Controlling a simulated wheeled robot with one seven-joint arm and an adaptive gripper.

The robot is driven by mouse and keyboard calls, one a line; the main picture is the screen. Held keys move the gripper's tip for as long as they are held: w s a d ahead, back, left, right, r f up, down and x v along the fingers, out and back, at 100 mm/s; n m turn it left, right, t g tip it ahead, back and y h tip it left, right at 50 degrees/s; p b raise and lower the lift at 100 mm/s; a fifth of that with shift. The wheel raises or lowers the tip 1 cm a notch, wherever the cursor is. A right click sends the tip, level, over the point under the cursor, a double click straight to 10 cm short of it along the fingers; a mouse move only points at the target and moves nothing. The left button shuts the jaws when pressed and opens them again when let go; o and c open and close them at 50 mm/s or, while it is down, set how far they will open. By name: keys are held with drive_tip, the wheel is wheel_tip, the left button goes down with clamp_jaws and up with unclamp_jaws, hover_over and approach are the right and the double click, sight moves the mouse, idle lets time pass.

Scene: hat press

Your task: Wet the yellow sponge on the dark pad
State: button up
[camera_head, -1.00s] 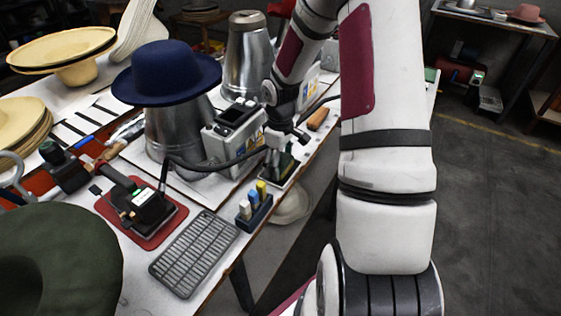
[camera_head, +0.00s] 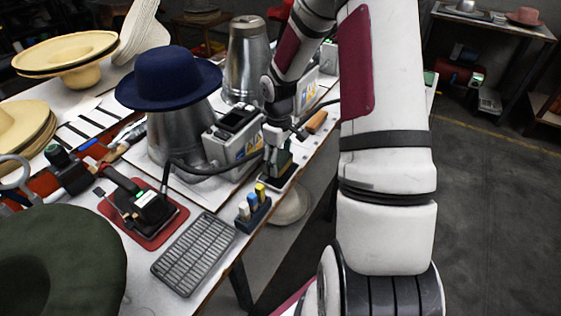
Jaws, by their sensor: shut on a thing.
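The dark pad (camera_head: 283,179) lies in a small tray at the table's right edge, right under the gripper. I cannot tell whether the held thing touches it. A yellow-topped piece (camera_head: 260,189) stands in a dark blue holder (camera_head: 256,217) beside white and blue ones, nearer to me. I cannot tell whether this piece is a sponge.
The grey box (camera_head: 232,139) with a black cable stands left of the gripper. A grey rack (camera_head: 193,254) and an iron on a red mat (camera_head: 172,232) lie in front.

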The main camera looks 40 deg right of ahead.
sight(279, 158)
drive_tip(key=shift+r+p, duration=1.25)
drive_tip(key=shift+r, duration=0.95)
drive_tip(key=shift+s+r, duration=0.1)
